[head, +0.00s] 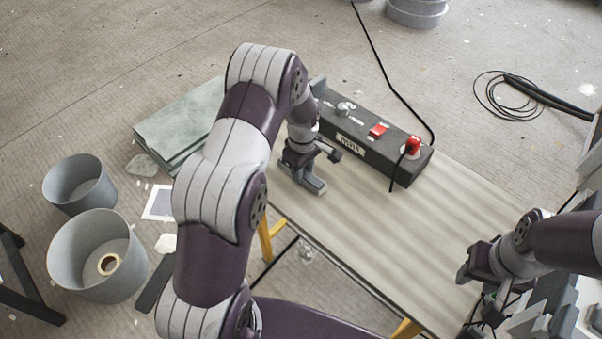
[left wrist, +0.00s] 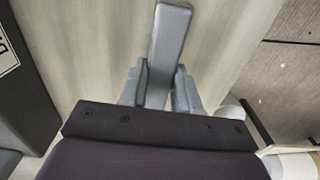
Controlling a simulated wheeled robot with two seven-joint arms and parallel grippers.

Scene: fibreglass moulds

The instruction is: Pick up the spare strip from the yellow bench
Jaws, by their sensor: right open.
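The yellow bench (head: 400,225) has a pale wood-look top and yellow legs. The spare strip (head: 302,176), a short grey bar, is at the bench's left end, on or just above the top; I cannot tell which. My left gripper (head: 300,162) is directly over it. In the left wrist view the grey strip (left wrist: 170,40) sits between the two fingers of the left gripper (left wrist: 160,85), which appear closed against its sides. The strip's near end is hidden by the gripper. My right gripper (head: 470,270) is open and empty by the bench's right edge.
A black control box (head: 370,145) with red switches lies along the bench's far edge, close to my left gripper, with a cable trailing off. Grey buckets (head: 95,258) and green-grey sheets (head: 180,125) stand at the left. The bench's middle is clear.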

